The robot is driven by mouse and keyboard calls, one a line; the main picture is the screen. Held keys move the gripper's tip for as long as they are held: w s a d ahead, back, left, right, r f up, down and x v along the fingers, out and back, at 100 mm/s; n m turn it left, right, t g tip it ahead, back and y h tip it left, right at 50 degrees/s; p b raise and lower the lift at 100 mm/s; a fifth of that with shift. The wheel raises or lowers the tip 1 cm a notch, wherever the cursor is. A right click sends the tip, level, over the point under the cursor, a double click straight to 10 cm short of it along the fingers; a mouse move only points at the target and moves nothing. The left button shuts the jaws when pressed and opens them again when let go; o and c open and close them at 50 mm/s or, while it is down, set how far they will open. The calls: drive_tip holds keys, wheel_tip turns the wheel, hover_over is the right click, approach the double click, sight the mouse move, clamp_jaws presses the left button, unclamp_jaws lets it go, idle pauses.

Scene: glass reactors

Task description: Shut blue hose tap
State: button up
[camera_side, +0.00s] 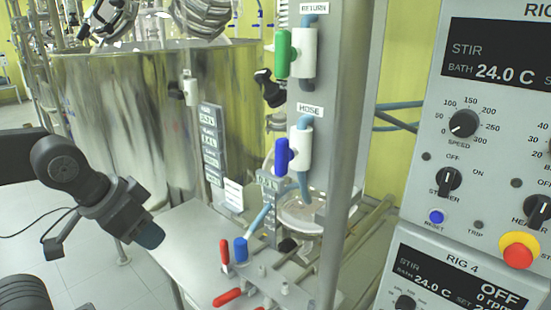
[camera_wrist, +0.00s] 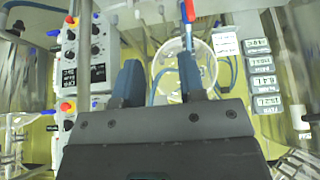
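The blue hose tap shows in the side view under the HOSE label (camera_side: 310,109). Its blue handle (camera_side: 282,155) stands upright on the left of a white valve body (camera_side: 300,148), in line with the blue hose (camera_side: 304,184). My gripper (camera_side: 150,236) is left of and lower than the tap, well apart from it and touching nothing. In the wrist view its two fingers (camera_wrist: 160,82) are apart, with nothing held between them. A blue and red piece (camera_wrist: 188,12) shows beyond the right finger; I cannot tell whether it is this tap.
A green-handled tap (camera_side: 283,53) sits above, under the RETURN label. A metal post (camera_side: 350,130) stands right of the taps. Below are red handles (camera_side: 227,297) and a blue fitting (camera_side: 241,250). A large steel vessel (camera_side: 130,120) stands behind my arm. Control panels (camera_side: 480,110) are at right.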

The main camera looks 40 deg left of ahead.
sight(285, 140)
drive_tip(key=w+r+h, duration=0.1)
drive_tip(key=w+r, duration=0.6)
drive_tip(key=w+r+g+h, duration=0.1)
drive_tip(key=w+r, duration=0.2)
drive_tip(key=r, duration=0.1)
drive_tip(key=shift+w+a+r+h, duration=0.1)
drive_tip(key=shift+w+a+h, duration=0.15)
drive_tip(key=shift+h, duration=0.05)
clamp_jaws()
drive_tip(key=w+a+r+m+h, duration=0.1)
drive_tip(key=w+a+r+h, duration=0.2)
drive_tip(key=w+r, duration=0.55)
drive_tip(key=w+d+f, duration=0.4)
drive_tip(key=d+f, duration=0.5)
drive_tip(key=shift+d+r, duration=0.4)
drive_tip(key=shift+r, duration=0.05)
drive_tip(key=shift+d+r, duration=0.25)
drive_tip(key=shift+d, duration=0.95)
